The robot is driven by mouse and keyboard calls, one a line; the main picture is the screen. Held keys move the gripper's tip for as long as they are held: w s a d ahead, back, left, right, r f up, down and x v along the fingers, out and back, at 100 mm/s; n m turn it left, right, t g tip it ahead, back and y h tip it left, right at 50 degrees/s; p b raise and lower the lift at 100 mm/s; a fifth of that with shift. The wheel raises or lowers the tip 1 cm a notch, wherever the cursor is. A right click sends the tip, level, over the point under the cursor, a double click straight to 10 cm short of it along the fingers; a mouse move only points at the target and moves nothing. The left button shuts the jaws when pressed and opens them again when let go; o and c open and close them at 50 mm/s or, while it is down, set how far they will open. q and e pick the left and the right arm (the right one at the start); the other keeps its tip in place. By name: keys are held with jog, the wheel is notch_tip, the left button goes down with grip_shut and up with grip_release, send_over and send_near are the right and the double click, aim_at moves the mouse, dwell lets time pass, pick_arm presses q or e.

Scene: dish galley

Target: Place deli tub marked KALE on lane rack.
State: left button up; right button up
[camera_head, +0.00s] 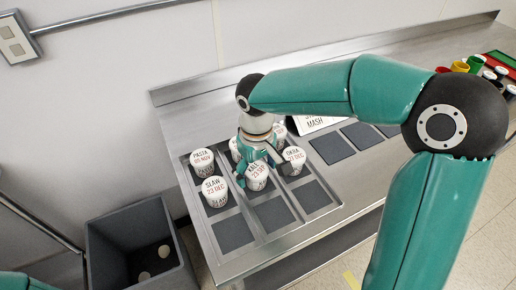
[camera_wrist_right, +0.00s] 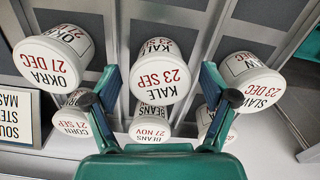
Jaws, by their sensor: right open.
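The white deli tub marked KALE 23 SEP (camera_head: 257,184) stands in the middle lane of the lane rack (camera_head: 233,234), with a bare slot in front of it. My right gripper (camera_head: 262,163) comes down over this tub from behind. In the right wrist view the KALE tub (camera_wrist_right: 158,85) shows between the two open fingers (camera_wrist_right: 160,90), with a gap on each side. The fingers do not appear to press on it. Part of the tub's far side is hidden by the gripper in the head view. My left gripper is out of view.
Tubs marked SLAW (camera_head: 214,187), PASTA (camera_head: 202,157) and OKRA (camera_head: 294,155) stand close around; BEANS (camera_wrist_right: 150,129) and CORN (camera_wrist_right: 75,122) are behind. The front slots are bare. A grey bin (camera_head: 130,225) stands at lower left, and coloured cups (camera_head: 460,67) at far right.

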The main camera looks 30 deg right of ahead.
aim_at(257, 170)
notch_tip(257, 170, up, 10)
jog(key=shift+f, duration=0.25)
dwell(0.5)
